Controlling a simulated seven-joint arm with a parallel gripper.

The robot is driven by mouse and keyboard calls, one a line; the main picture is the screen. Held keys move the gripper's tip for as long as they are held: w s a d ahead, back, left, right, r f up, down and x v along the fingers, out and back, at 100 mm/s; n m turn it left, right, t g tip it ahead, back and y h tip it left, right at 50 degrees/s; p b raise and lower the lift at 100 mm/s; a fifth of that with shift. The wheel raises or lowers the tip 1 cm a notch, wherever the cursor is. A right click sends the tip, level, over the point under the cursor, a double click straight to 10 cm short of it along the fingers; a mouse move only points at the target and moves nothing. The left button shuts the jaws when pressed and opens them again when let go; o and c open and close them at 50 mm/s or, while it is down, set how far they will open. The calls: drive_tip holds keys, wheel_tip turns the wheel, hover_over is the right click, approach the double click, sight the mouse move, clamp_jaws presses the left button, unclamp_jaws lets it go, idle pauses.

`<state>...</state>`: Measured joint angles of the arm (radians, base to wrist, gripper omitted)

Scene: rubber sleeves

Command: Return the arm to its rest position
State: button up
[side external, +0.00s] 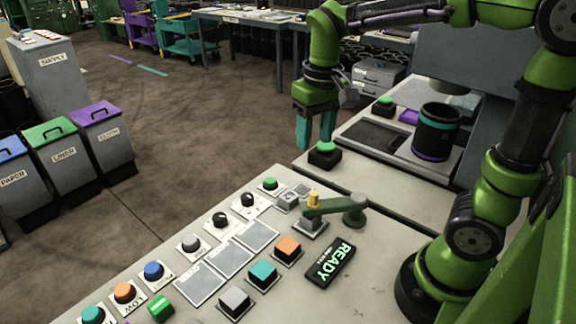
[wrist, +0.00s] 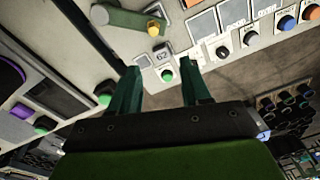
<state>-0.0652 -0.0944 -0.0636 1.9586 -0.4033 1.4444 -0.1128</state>
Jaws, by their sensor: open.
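My arm is green with black joints. My gripper (side external: 314,140) points down with its two teal fingers apart and nothing between them. In the side view it hangs above the table's far edge, by a black box with a green button (side external: 324,147). Whether a finger touches that box I cannot tell. In the wrist view my gripper (wrist: 160,75) also shows open and empty, with the control panel beyond the fingertips. A black cylinder (side external: 436,135) with a teal band near its top and a purple band near its base stands on the tray at the right.
The control panel holds several coloured buttons, knobs and a black display (side external: 331,263) reading READY. A small green lever arm (side external: 335,206) with a yellow tip stands on it. A purple block (side external: 409,117) lies behind the cylinder. Bins (side external: 101,133) stand on the floor at left.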

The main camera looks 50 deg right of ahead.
drive_tip(key=s+a+r+t+y, duration=0.1)
drive_tip(key=s+a+t, duration=0.2)
drive_tip(key=s+t, duration=0.3)
drive_tip(key=shift+s+m+t+y, duration=0.3)
drive_tip(key=shift+s+y, duration=0.1)
drive_tip(key=shift+s, duration=0.55)
